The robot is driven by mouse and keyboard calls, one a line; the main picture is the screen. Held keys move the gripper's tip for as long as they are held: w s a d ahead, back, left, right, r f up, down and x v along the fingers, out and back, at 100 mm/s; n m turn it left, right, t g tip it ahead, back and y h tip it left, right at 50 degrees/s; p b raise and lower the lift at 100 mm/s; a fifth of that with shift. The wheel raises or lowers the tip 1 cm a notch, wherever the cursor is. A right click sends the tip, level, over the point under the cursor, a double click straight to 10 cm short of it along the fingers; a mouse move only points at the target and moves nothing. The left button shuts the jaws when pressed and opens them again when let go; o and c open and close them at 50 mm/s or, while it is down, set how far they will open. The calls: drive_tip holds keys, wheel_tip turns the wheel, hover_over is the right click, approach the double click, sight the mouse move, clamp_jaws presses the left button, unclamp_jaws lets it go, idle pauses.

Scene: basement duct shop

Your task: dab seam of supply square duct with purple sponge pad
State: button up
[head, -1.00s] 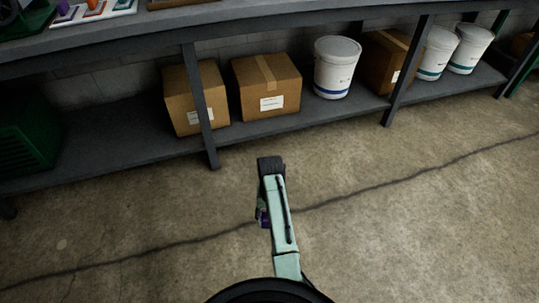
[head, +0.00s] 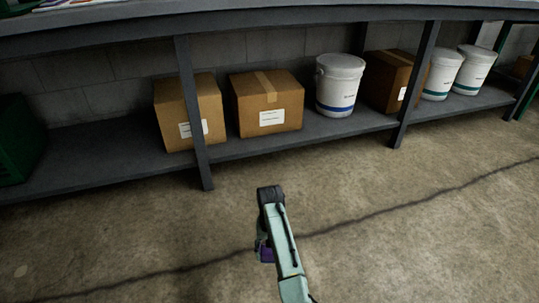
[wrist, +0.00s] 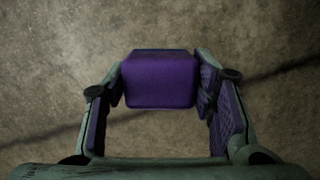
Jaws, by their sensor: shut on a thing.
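The purple sponge pad (wrist: 160,80) is held between the two fingers of my gripper (wrist: 162,88) in the wrist view, with bare floor behind it. My gripper is shut on the pad. In the head view a small purple part of the pad (head: 267,255) shows beside my arm, low over the floor in front of the bench; most of the gripper is hidden behind the arm there. The supply square duct and its seam are not recognisable in either view.
A long grey workbench (head: 270,16) spans the back. Its lower shelf (head: 100,152) holds cardboard boxes (head: 268,103), white buckets (head: 339,86) and a green crate (head: 15,140). A bench leg (head: 193,115) stands ahead. The cracked concrete floor (head: 420,240) is clear.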

sight(269, 253)
drive_tip(key=shift+r, duration=0.1)
idle(0.3)
drive_tip(key=r+p, duration=0.1)
drive_tip(key=p, duration=0.1)
drive_tip(key=shift+s+p, duration=0.1)
drive_tip(key=shift+p, duration=0.25)
drive_tip(key=r+p, duration=0.1)
drive_tip(key=p, duration=0.4)
drive_tip(key=shift+s+r+p, duration=0.35)
drive_tip(key=shift+s, duration=0.05)
drive_tip(key=s+r+p, duration=0.1)
drive_tip(key=p, duration=0.4)
drive_tip(key=s+p, duration=0.1)
drive_tip(key=p, duration=0.3)
drive_tip(key=shift+s+f+p, duration=0.1)
drive_tip(key=shift+s+p, duration=0.05)
drive_tip(key=shift+p, duration=0.2)
